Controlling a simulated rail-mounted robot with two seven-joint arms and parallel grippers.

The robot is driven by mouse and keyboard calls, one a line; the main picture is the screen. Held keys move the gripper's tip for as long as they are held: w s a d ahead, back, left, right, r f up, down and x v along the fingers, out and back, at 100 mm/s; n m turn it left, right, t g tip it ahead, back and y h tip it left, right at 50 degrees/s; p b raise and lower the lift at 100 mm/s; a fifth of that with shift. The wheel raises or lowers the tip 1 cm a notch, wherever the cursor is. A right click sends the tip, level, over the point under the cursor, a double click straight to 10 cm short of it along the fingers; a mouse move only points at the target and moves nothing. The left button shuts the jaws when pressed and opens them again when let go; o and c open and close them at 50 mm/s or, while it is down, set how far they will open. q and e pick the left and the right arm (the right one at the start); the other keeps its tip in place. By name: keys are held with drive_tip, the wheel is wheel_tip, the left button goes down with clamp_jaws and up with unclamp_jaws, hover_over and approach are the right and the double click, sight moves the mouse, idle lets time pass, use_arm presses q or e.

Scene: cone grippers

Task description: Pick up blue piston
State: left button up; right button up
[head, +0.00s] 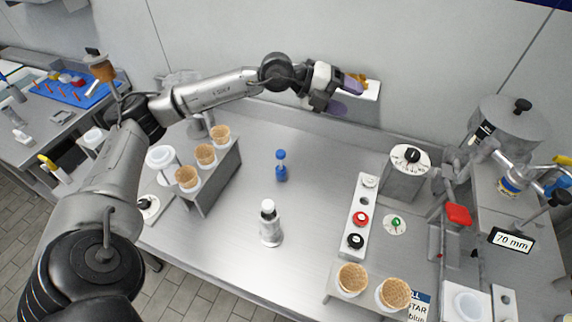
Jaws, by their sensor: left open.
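The blue piston (281,168) stands upright near the middle of the steel table, small and blue with a rounded top. My left gripper (342,97) is at the back of the table by the wall, above and to the right of the piston and apart from it. Its purple fingers are open, in front of a small white wall shelf (368,89) with a yellow-orange item on it. Whether the fingers touch that item cannot be told. My right gripper is not in view.
A rack (213,180) with several waffle cones is on the left, and more cones (352,278) stand at the front right. A button panel (359,218) and machine (507,150) occupy the right. Table around the piston is clear.

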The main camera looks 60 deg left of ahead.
use_arm(q)
drive_tip(key=s+a+f+n+g+y, duration=0.35)
drive_tip(key=a+f+g+y, duration=0.2)
drive_tip(key=f, duration=0.25)
drive_tip(key=n+g+y, duration=0.3)
drive_tip(key=n+g, duration=0.3)
drive_tip(key=n, duration=0.4)
hover_over(280, 152)
wheel_tip(280, 152, down, 3)
wheel_tip(280, 152, down, 14)
drive_tip(key=shift+d+r+b, duration=0.1)
drive_tip(key=shift+r+b, duration=0.05)
drive_tip(key=shift+b, duration=1)
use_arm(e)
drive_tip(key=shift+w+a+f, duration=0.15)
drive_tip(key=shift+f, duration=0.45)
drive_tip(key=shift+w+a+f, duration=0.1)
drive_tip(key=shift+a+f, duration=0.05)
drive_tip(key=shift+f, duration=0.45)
use_arm(q)
drive_tip(key=c, duration=1)
clamp_jaws()
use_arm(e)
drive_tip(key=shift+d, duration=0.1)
